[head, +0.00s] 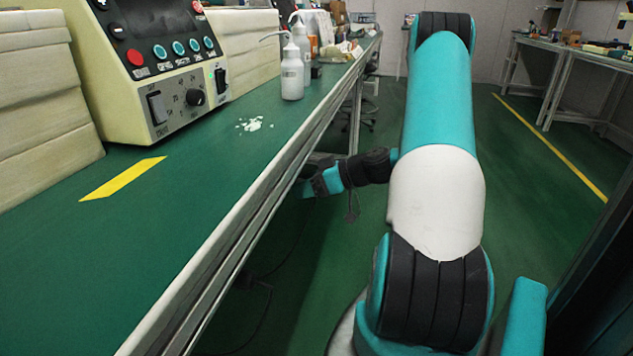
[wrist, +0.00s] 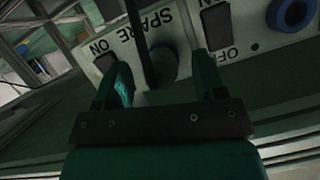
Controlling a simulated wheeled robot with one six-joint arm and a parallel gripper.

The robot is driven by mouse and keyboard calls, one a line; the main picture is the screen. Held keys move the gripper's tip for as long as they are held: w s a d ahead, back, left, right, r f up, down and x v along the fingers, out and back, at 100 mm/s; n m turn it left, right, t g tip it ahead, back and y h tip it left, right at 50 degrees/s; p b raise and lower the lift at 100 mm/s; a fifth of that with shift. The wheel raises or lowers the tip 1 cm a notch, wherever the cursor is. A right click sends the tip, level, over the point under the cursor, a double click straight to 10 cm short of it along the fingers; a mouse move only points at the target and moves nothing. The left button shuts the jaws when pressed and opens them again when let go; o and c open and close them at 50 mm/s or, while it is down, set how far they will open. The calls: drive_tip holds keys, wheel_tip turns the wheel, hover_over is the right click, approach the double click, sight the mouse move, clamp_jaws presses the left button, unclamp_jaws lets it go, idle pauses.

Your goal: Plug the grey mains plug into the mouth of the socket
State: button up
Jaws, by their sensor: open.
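In the wrist view a dark grey rounded body (wrist: 164,66), which looks like the mains plug, is against a pale panel between my fingers. A dark cord (wrist: 140,40) runs up the picture beside it. My gripper (wrist: 163,78) is open, with one teal finger on each side of the grey body and visible gaps between. The socket's mouth cannot be made out; I cannot tell whether the plug is in it. In the head view my gripper (head: 310,186) is low beside the bench edge, and its fingertips are largely hidden; plug and socket cannot be made out.
The pale panel (wrist: 190,20) carries upside-down lettering SPARE, ON and OFF, dark switches (wrist: 216,24) and a blue ring (wrist: 290,14). The green bench (head: 190,205) holds a control box (head: 165,75) and a white bottle (head: 292,75). A cable (head: 268,300) hangs below the bench edge.

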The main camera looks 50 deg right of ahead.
drive_tip(key=p+v, duration=0.4)
drive_tip(key=v, duration=1.3)
drive_tip(key=shift+s, duration=0.15)
